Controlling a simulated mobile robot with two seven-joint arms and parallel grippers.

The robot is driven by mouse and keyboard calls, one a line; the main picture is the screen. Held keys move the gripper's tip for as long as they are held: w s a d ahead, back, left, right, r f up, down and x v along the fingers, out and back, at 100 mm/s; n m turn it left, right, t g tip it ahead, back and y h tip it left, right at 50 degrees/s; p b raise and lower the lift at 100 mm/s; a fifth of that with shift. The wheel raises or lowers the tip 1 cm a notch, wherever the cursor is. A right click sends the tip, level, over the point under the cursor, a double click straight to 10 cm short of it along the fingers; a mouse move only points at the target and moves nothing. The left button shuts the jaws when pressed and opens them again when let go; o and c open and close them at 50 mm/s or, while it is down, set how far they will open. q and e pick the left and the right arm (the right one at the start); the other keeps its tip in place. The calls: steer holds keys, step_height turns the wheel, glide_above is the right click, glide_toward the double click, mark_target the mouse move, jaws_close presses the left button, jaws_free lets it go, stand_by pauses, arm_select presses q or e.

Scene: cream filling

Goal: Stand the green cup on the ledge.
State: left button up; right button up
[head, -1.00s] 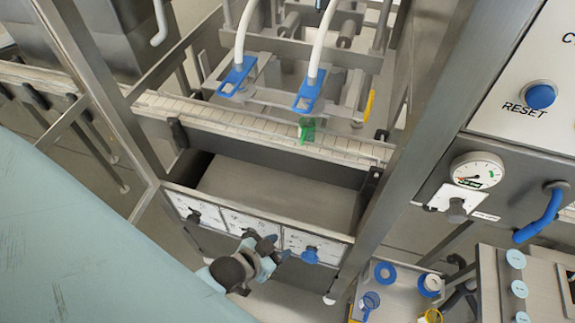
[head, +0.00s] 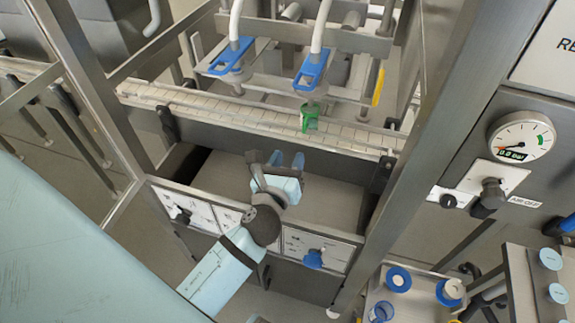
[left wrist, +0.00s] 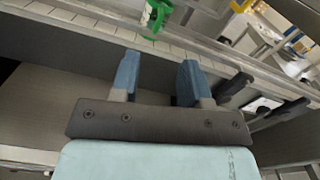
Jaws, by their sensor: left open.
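The green cup (head: 309,117) stands on the slatted conveyor (head: 240,119), under the right one of two blue nozzles. It also shows in the left wrist view (left wrist: 153,17), at the top, beyond my fingertips. My left gripper (head: 287,157) is open and empty, with blue fingers pointing toward the conveyor. It is over the grey ledge (head: 325,200) in front of the conveyor, short of the cup and apart from it. In the left wrist view the left gripper (left wrist: 158,75) shows both fingers spread with nothing between them. My right gripper is not in view.
Blue nozzles (head: 312,70) hang over the conveyor. Metal posts (head: 390,180) flank the ledge. A front panel with a blue knob (head: 313,259) is below the ledge. A gauge (head: 521,137) is at the right.

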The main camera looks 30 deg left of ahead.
mark_target(305, 120)
arm_select(q)
steer(key=p+x, duration=0.1)
steer(key=x, duration=1.2)
steer(key=shift+w+a, duration=0.1)
steer(key=shift+w, duration=0.3)
jaws_close()
